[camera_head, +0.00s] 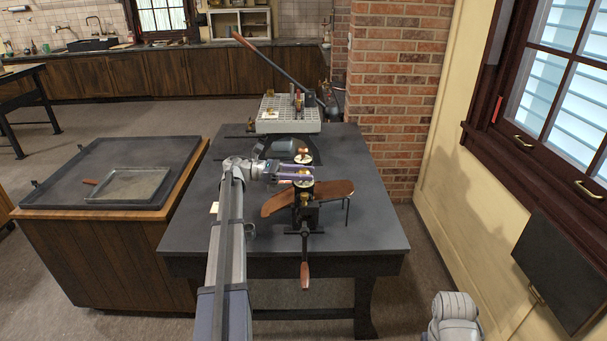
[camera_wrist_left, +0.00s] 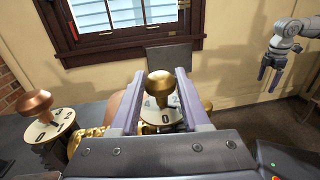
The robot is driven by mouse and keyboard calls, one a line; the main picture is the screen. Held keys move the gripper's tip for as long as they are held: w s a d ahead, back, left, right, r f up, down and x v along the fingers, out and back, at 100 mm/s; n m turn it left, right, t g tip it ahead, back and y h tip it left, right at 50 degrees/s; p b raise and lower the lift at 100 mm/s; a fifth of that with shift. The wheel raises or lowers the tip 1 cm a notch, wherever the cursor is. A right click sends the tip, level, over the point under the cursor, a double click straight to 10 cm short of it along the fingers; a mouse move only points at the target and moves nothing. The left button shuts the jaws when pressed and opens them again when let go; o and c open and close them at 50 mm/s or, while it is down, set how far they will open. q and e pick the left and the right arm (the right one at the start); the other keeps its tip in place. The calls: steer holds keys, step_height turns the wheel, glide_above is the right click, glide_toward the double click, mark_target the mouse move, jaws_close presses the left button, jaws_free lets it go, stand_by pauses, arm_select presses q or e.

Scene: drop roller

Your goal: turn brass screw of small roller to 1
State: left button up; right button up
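The brass screw (camera_wrist_left: 160,84) is a round golden knob above a pale numbered dial (camera_wrist_left: 165,118) in the left wrist view. A 0 shows at the dial's near side; the other marks are partly hidden. My left gripper (camera_wrist_left: 158,92) is open, with one finger on each side of the knob and gaps visible beside it. In the head view, my left gripper (camera_head: 306,173) reaches from the left to the small roller machine (camera_head: 306,208), over its dial. My right gripper (camera_wrist_left: 269,76) hangs away from the table near the wall, its fingers apart.
A second, copper-coloured knob (camera_wrist_left: 35,102) with its own dial stands left in the wrist view. A brown curved board (camera_head: 335,190) and a crank with a red handle (camera_head: 304,274) belong around the machine. A white grid tray (camera_head: 288,124) stands at the table's back.

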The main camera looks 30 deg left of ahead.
arm_select(q)
steer(key=o, duration=0.4)
steer(key=shift+c, duration=0.2)
steer(key=v, duration=0.7)
steer(key=shift+s+a, duration=0.15)
steer(key=shift+a, duration=0.2)
steer(key=shift+d, duration=0.1)
steer(key=x, duration=0.7)
steer(key=shift+d, duration=0.3)
steer(key=shift+a, duration=0.15)
